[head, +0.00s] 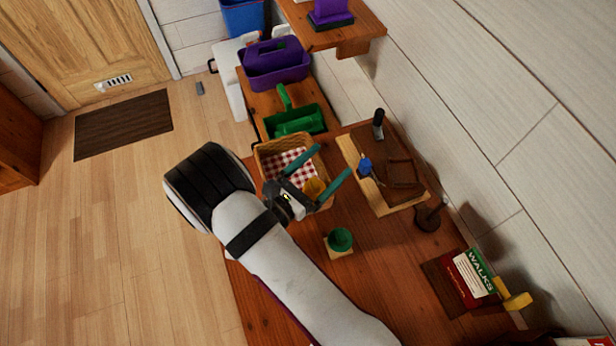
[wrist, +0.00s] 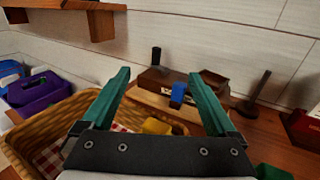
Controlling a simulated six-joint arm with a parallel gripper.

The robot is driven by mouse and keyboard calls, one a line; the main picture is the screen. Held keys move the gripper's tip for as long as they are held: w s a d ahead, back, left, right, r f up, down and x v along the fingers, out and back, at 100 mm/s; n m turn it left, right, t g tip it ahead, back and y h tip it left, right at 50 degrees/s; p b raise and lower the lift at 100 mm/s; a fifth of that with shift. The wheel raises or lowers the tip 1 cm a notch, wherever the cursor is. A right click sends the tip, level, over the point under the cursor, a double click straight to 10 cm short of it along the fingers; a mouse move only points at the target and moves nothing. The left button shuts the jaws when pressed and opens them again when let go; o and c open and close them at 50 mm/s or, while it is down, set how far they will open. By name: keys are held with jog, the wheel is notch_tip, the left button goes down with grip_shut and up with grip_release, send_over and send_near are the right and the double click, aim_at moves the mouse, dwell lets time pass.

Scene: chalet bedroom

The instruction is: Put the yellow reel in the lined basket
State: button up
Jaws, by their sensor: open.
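The lined basket (head: 266,152) is wicker with a red-and-white checked cloth and stands on the wooden table. In the wrist view its rim (wrist: 60,120) shows at lower left. The yellow reel (head: 314,188) appears to be inside the basket, near its right side; it is partly hidden by my gripper. In the wrist view the reel (wrist: 157,126) shows low between my fingers, its lower part hidden by the gripper body. My gripper (head: 333,160) is open, with its two teal fingers apart and nothing between the tips (wrist: 159,75). It is over the basket.
A wooden board (head: 352,160) with a blue item (head: 365,165) lies right of the basket. A green cup (head: 340,239) stands nearer. A green tray (head: 295,120) and purple caddy (head: 275,66) are behind. A book (head: 470,278) and a yellow object (head: 517,300) are at right.

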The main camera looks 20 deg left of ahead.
jog(key=v, duration=1.2)
jog(key=w+d+r+m+g+h, duration=0.1)
jog(key=d+r+m+g+h, duration=0.3)
jog(key=d+m+g, duration=0.45)
jog(key=d+r+m+g+h, duration=0.2)
jog(key=d+r+m+g, duration=0.35)
jog(key=d+m, duration=0.5)
jog(key=s+d+r+m+g+y, duration=0.1)
jog(key=s+m+y, duration=0.3)
jog(key=m, duration=0.5)
jog(key=s+d+r+m+g+y, duration=0.2)
jog(key=s+m+y, duration=0.3)
jog(key=m+y, duration=0.4)
jog(key=shift+s+d+r+m+y, duration=0.2)
jog(key=shift+d+m+y, duration=0.1)
jog(key=shift+d+m, duration=0.1)
jog(key=shift+o, duration=0.6)
jog(key=w+a+r+m+h, duration=0.2)
jog(key=w+a+r+m, duration=0.1)
jog(key=w+a+r, duration=0.75)
notch_tip(320, 180, down, 8)
jog(key=s, duration=0.1)
jog(key=shift+s+a, duration=0.2)
jog(key=shift+s, duration=0.15)
